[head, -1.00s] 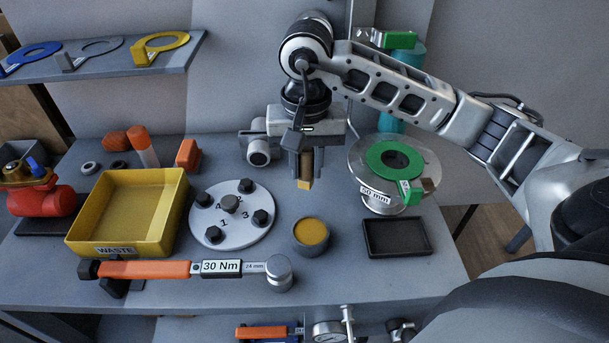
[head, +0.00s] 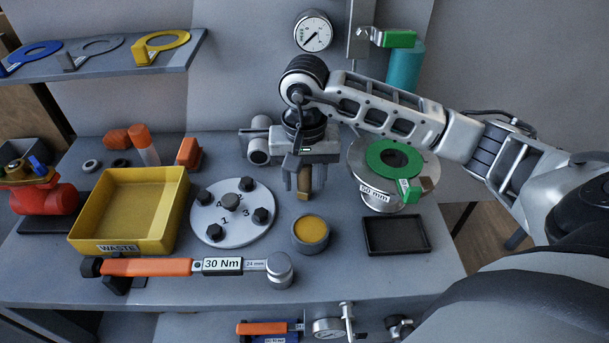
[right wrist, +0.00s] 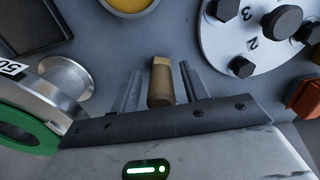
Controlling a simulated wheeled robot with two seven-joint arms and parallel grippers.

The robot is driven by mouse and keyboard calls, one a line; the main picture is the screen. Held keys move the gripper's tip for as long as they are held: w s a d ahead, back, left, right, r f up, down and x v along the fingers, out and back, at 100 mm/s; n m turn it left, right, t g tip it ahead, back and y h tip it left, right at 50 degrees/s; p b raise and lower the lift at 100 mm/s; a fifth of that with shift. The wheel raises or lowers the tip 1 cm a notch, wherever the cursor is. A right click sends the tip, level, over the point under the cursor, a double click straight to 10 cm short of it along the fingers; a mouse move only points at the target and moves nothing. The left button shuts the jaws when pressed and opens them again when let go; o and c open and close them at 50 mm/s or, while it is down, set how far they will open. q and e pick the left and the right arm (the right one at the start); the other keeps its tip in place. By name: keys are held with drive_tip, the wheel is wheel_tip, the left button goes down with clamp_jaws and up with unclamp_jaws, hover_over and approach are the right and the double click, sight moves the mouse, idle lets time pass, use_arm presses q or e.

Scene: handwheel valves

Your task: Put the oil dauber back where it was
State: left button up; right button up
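The oil dauber, a short brown block with a lighter tip (head: 304,180), is upright between the fingers of my right gripper (head: 305,184), behind the round tin of yellow oil (head: 311,229). In the right wrist view the dauber (right wrist: 161,82) has a narrow gap on each side to the fingers of the right gripper (right wrist: 163,85), so the gripper looks open around it. I cannot tell whether its lower end touches the bench. The tin also shows at the top of the right wrist view (right wrist: 128,4). My left gripper is not in view.
The bolted flange (head: 232,214) and yellow waste bin (head: 125,205) stand left. A black tray (head: 395,235) and a metal spool with a green ring (head: 388,202) stand right. A torque wrench (head: 220,266) lies along the front. A grey cylindrical fitting (head: 259,145) is close left of the gripper.

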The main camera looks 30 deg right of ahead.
drive_tip(key=shift+r, duration=0.1)
drive_tip(key=shift+r+p, duration=0.25)
drive_tip(key=shift+p, duration=0.1)
wheel_tip(320, 180, up, 12)
drive_tip(key=shift+f+b, duration=0.15)
drive_tip(key=shift+b, duration=0.25)
